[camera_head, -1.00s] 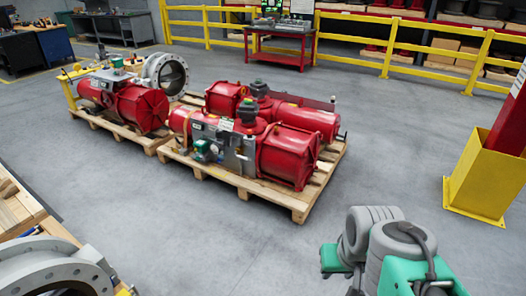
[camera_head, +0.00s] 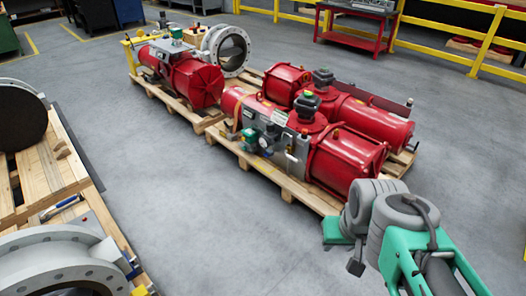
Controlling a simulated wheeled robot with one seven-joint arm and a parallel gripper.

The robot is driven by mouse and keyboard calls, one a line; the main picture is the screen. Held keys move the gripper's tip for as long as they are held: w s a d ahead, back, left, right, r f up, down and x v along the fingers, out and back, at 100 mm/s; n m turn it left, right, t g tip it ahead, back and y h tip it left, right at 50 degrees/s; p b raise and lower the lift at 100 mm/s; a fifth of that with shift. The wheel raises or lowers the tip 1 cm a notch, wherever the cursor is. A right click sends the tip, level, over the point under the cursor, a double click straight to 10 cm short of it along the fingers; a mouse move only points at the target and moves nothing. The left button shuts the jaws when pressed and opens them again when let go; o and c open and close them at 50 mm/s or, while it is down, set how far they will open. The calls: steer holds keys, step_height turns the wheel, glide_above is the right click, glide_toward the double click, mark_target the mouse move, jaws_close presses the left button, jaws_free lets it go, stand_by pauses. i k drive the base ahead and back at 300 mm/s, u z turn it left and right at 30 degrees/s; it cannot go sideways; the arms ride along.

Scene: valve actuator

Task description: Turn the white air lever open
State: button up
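Red valve actuators lie on wooden pallets ahead of me. The nearer pallet (camera_head: 262,170) carries two red actuators (camera_head: 345,160), with a grey control panel (camera_head: 292,148) and a small green-topped unit (camera_head: 249,138) on the near side. A further red actuator (camera_head: 190,78) with a grey flanged valve (camera_head: 231,48) stands on the pallet behind left. I cannot make out the white air lever at this size. My grey and green arm reaches in at the lower right, in front of the near pallet's right end. My gripper's fingers cannot be made out.
Grey flanged rings (camera_head: 62,268) and a wooden pallet (camera_head: 45,178) with a tool on it are at the left. A yellow railing (camera_head: 440,38) and a red table (camera_head: 352,32) stand at the back. Grey floor (camera_head: 190,215) lies open between the pallets.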

mark_target(285, 152)
steer(key=u, duration=0.35)
steer(key=i, duration=2.25)
steer(key=u, duration=1.65)
steer(key=i, duration=1.25)
steer(key=z, duration=2.25)
